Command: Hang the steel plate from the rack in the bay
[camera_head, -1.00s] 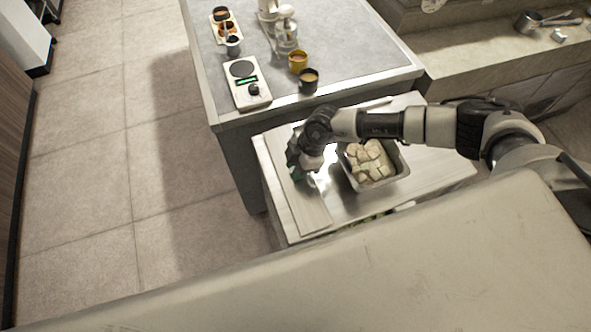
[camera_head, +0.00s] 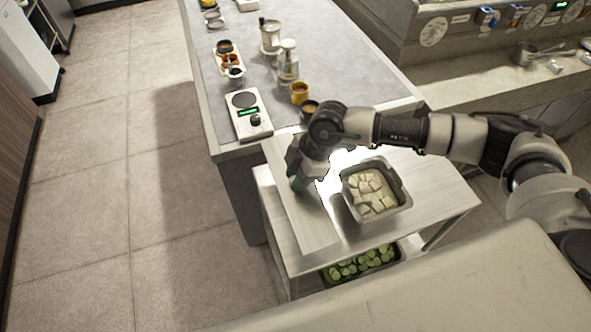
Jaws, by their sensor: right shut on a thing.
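A long, pale, flat strip (camera_head: 312,226), which seems to be the steel plate, lies along or just over the left side of a small cart; whether it touches the cart top I cannot tell. My right gripper (camera_head: 299,184) points down at the strip's middle and is shut on it, though its fingertips are partly hidden by my own wrist. My left gripper is not in view. I cannot make out a rack in a bay.
The cart top (camera_head: 435,180) holds a metal pan (camera_head: 405,208) of pale cubes. A pan of green slices (camera_head: 362,262) sits below. Behind stands a grey counter (camera_head: 340,55) with a scale (camera_head: 248,113), cups and bottles. Open floor (camera_head: 90,200) lies left.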

